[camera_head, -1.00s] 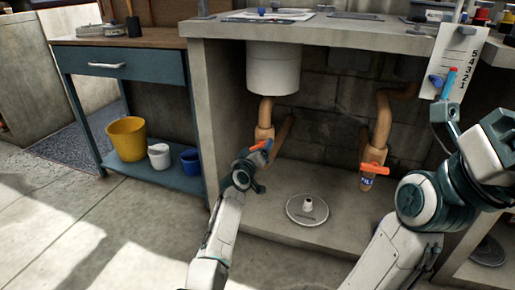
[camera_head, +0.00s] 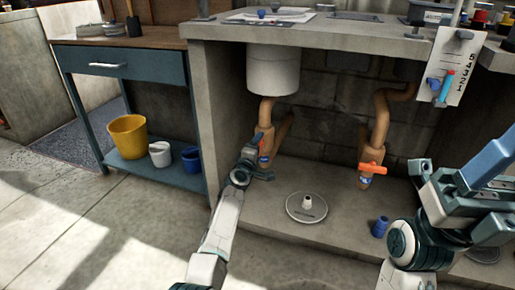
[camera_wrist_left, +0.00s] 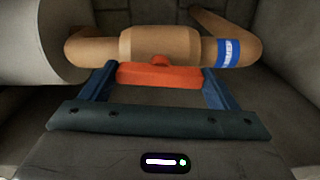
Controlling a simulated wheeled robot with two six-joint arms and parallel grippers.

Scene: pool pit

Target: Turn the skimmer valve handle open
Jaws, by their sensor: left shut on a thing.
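The skimmer valve's orange handle (camera_head: 260,139) sits on the left tan pipe (camera_head: 266,110) under the counter. My left gripper (camera_head: 256,155) is at that valve. In the left wrist view, its two blue fingers (camera_wrist_left: 160,88) are shut on the orange handle (camera_wrist_left: 158,74), one at each end. There the handle lies parallel to the pipe (camera_wrist_left: 160,45), which carries a blue label (camera_wrist_left: 229,53). The lettering is too small to read surely. My right gripper (camera_head: 485,165) is at the right edge, away from the valve; its opening is unclear.
A second pipe with an orange handle (camera_head: 373,168) stands to the right, its handle crosswise. A white round disc (camera_head: 306,212) and a small blue object (camera_head: 380,228) lie on the floor slab. A white canister (camera_head: 272,72) hangs under the counter (camera_head: 340,38).

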